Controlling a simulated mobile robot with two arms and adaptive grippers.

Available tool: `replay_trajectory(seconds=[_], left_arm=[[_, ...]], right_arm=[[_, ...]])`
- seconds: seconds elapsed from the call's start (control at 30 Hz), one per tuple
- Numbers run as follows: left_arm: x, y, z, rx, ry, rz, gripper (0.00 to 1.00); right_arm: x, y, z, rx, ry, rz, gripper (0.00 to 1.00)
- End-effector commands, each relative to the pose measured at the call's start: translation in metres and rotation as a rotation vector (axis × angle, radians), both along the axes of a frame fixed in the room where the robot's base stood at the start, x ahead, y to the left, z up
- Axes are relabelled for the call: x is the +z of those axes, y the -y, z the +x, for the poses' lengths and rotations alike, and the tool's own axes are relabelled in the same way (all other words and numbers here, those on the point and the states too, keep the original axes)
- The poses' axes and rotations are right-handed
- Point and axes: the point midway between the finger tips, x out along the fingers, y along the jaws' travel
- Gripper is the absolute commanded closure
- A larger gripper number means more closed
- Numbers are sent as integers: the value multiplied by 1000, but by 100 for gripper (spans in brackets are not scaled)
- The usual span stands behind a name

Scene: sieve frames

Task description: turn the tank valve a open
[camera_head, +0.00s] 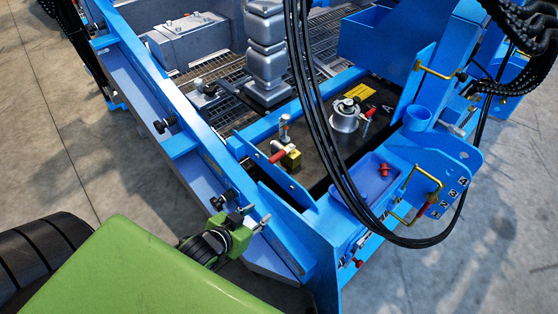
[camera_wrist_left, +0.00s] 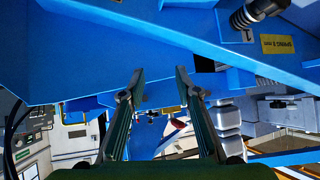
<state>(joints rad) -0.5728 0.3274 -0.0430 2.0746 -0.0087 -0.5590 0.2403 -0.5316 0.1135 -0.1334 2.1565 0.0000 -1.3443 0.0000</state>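A silver round fitting (camera_head: 345,115) with a red-tipped lever (camera_head: 369,113) stands on a dark panel (camera_head: 325,165), near a yellow label and a letter A. A brass valve body (camera_head: 291,160) with a red handle (camera_head: 277,156) sits on the same panel, farther left. I cannot tell for sure which one is tank valve a. My left gripper (camera_head: 256,216) is outside the blue frame, to the left of and below both fittings, apart from them. In the left wrist view its fingers (camera_wrist_left: 160,73) are spread with nothing between them. My right gripper is out of view.
A blue sloping beam (camera_head: 200,140) lies between my left gripper and the panel. Black hoses (camera_head: 320,120) hang across the panel's right half. A blue plate (camera_wrist_left: 100,60) looms over the fingers.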

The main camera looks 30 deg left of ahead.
Motion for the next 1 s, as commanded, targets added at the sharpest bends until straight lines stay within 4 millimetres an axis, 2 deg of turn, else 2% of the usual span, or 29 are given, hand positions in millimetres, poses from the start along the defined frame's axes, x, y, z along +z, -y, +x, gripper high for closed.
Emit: replay_trajectory(seconds=[0.1,0.23,0.4,0.57,0.77,0.87,1.0], left_arm=[[11,-15,18,-25,141,-21,69],[30,-29,31,-72,299,-60,69],[54,-43,35,-149,473,-117,69],[72,-50,32,-210,575,-160,69],[81,-51,32,-238,619,-181,69],[81,-49,42,-238,622,-181,69],[81,-41,66,-238,624,-181,69]], right_arm=[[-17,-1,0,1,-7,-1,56],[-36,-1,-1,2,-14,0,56],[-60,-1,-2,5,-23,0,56],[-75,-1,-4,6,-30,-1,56],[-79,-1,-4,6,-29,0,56],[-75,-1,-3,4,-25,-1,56],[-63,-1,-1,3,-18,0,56]])
